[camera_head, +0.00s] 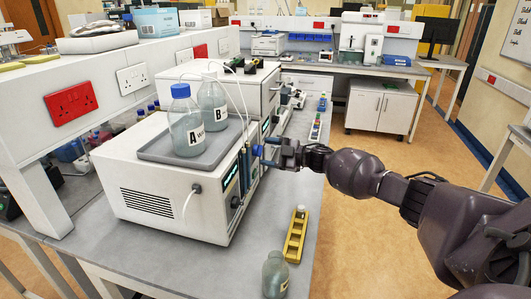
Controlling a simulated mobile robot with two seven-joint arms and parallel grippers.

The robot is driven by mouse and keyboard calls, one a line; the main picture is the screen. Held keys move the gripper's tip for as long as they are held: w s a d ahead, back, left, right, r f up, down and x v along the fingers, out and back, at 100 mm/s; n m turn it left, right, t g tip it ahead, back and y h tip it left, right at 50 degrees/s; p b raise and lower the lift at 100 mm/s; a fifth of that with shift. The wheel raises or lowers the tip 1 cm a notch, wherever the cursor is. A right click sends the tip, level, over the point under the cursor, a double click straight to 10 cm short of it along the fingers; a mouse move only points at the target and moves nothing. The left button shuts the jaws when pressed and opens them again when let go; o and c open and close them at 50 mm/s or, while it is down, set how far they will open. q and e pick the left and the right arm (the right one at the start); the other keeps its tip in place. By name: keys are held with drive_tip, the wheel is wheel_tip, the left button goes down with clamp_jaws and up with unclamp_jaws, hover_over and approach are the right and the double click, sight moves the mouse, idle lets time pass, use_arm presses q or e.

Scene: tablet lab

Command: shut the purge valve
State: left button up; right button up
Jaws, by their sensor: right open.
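The purge valve seems to be the small round blue knob (257,150) on the front face of the white instrument (150,190). My right gripper (268,153) comes in from the right and is open, with its fingertips at the knob. I cannot tell whether the fingers touch the knob or are just short of it. The knob's turned position is too small to read. My left gripper is not in view.
Bottles A (186,125) and B (212,102) stand on a grey tray (160,150) atop the instrument, with thin tubes rising from them. A yellow vial rack (295,236) and a glass bottle (275,275) stand on the bench in front.

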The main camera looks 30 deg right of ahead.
drive_tip(key=b+v, duration=0.1)
drive_tip(key=v, duration=0.8)
drive_tip(key=shift+s, duration=0.25)
drive_tip(key=shift+d, duration=0.15)
